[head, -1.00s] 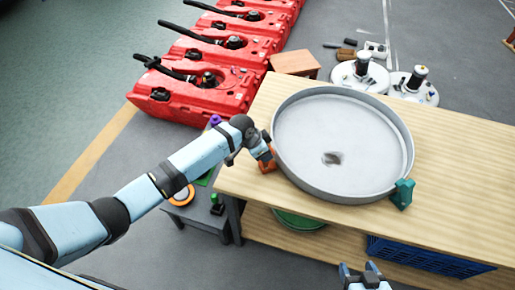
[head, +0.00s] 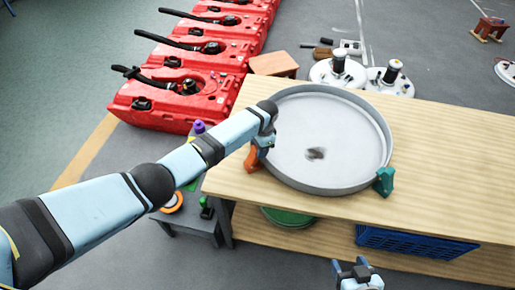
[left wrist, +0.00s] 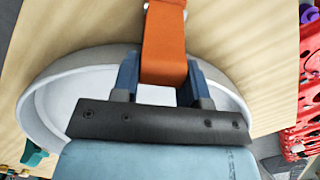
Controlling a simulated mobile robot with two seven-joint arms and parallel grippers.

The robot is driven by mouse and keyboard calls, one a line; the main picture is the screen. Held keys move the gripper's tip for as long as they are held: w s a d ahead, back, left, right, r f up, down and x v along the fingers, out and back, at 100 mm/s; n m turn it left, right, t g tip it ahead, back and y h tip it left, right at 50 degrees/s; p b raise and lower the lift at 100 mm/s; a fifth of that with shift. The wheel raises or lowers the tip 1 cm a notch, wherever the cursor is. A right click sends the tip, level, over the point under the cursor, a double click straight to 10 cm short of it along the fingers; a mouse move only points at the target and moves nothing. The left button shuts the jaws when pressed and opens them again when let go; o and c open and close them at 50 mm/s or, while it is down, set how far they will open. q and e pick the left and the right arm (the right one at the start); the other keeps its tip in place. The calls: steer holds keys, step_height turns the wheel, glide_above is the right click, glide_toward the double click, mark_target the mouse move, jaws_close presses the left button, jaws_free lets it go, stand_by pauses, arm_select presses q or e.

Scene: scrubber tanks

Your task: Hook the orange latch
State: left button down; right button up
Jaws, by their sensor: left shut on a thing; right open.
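The orange latch (head: 252,160) is at the left rim of a round grey pan (head: 330,187) on the wooden table. My left gripper (head: 262,148) is shut on the latch, beside the pan rim. In the left wrist view the orange latch (left wrist: 163,50) stands between the two blue fingers of my left gripper (left wrist: 161,80). Whether the latch is hooked on the rim cannot be told, as the gripper covers that part. A teal latch (head: 384,181) sits at the pan's right front rim. My right gripper (head: 357,268) is open and empty, in front of the table.
The wooden table (head: 450,150) is clear right of the pan. A blue crate (head: 410,243) and a green round thing (head: 287,217) are on its lower shelf. A small grey side table (head: 190,222) holds small items. Red tanks (head: 190,80) stand behind left.

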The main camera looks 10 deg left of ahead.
stand_by(0.4)
arm_select(q)
steer(key=c, duration=0.6)
jaws_free()
steer(key=shift+f, duration=0.1)
steer(key=shift+c, duration=0.2)
step_height(320, 180, up, 14)
steer(key=w+d, duration=0.1)
steer(key=shift+d+f, duration=0.15)
steer(key=shift+d, duration=0.2)
steer(key=shift+w, duration=0.1)
